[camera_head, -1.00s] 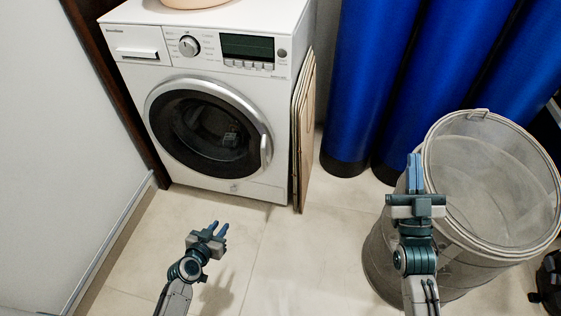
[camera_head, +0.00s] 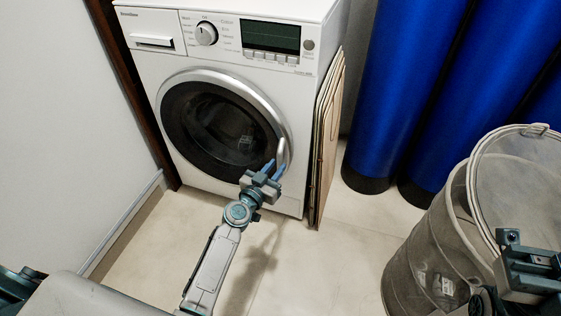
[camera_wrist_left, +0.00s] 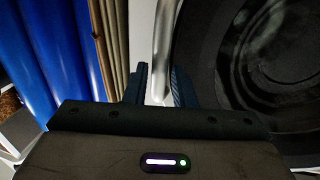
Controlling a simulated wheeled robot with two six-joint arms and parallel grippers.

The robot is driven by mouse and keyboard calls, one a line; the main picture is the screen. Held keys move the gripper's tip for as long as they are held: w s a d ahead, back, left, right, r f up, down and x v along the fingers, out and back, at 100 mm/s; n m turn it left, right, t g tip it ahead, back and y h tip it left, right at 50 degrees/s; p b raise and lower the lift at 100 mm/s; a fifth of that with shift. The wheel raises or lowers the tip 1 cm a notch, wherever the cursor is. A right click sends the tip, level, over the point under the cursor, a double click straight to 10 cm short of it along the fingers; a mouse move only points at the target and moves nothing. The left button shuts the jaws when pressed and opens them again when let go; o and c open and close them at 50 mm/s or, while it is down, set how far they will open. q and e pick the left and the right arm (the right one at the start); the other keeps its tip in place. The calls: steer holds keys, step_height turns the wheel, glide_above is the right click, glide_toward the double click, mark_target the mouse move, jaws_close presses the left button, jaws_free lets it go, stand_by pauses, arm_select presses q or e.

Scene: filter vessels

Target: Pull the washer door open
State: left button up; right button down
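The white washer (camera_head: 225,60) stands against the back wall, its round dark-glass door (camera_head: 215,125) shut flush. The silver door handle (camera_head: 282,152) is on the door's right edge. My left gripper (camera_head: 273,169) is at the handle's lower part, fingers apart. In the left wrist view, the handle (camera_wrist_left: 162,60) shows between the two fingers of my left gripper (camera_wrist_left: 159,85), with no clear grip on it. My right gripper (camera_head: 528,262) is at the lower right, in front of the mesh basket; its fingers cannot be made out.
Flat boards (camera_head: 325,140) lean close along the washer's right side. Blue cylinders (camera_head: 405,95) stand behind to the right. A mesh basket (camera_head: 430,245) stands at the right. A wall (camera_head: 60,120) runs along the left. The floor (camera_head: 320,270) before the washer is clear.

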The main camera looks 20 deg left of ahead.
mark_target(278, 164)
arm_select(q)
steer(key=shift+x, duration=1.55)
steer(key=shift+c, duration=0.4)
jaws_close()
steer(key=shift+f, duration=0.1)
